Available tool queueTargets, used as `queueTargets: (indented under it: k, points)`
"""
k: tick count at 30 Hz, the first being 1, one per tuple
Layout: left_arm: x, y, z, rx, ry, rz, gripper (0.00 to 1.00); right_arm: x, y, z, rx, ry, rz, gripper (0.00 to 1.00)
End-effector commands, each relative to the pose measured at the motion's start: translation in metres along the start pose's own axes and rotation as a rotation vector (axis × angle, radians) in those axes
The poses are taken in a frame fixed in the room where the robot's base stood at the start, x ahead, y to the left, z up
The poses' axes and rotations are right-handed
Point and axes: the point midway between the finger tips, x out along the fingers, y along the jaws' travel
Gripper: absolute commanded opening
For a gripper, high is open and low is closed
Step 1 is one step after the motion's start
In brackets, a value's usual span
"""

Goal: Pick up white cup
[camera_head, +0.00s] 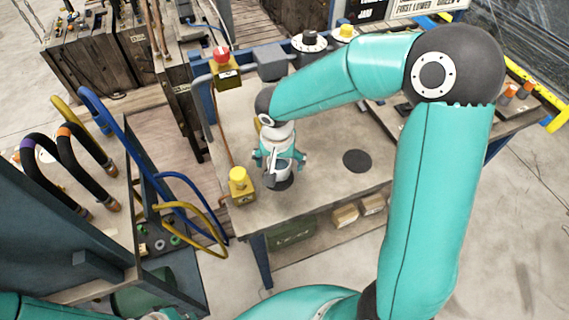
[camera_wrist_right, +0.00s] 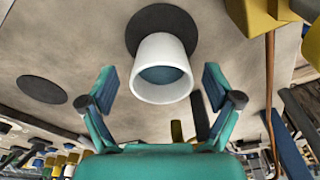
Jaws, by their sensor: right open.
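The white cup (camera_wrist_right: 161,92) stands on a dark round disc (camera_wrist_right: 160,18) on the worktable. Its open mouth faces my right wrist camera and its inside looks blue-grey. In the head view the cup (camera_head: 284,171) is partly hidden by my right gripper (camera_head: 281,161). In the right wrist view my right gripper (camera_wrist_right: 161,80) is open, with one finger on each side of the cup. Gaps show between both fingers and the cup wall. My left gripper is not in view.
A second dark disc (camera_head: 357,160) lies bare on the worktable (camera_head: 325,190). A yellow-knobbed box (camera_head: 240,187) stands at the table's left edge, close to the gripper. A red-knobbed box (camera_head: 224,68) stands farther back.

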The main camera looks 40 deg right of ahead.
Motion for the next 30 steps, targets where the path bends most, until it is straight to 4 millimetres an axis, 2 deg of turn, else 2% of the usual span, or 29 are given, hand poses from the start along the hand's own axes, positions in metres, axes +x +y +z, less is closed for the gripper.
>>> queueTargets:
  k: [8, 20, 30]
  points:
    - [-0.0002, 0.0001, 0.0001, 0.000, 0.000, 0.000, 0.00, 0.0048, -0.0001, 0.0002, 0.000, 0.000, -0.001, 0.90]
    - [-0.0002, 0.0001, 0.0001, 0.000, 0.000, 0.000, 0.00, 0.0044, -0.0001, 0.0002, 0.000, 0.000, -0.001, 0.25]
    - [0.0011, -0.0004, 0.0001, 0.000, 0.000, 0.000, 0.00, 0.0012, -0.0001, -0.0007, 0.001, 0.001, -0.001, 0.25]
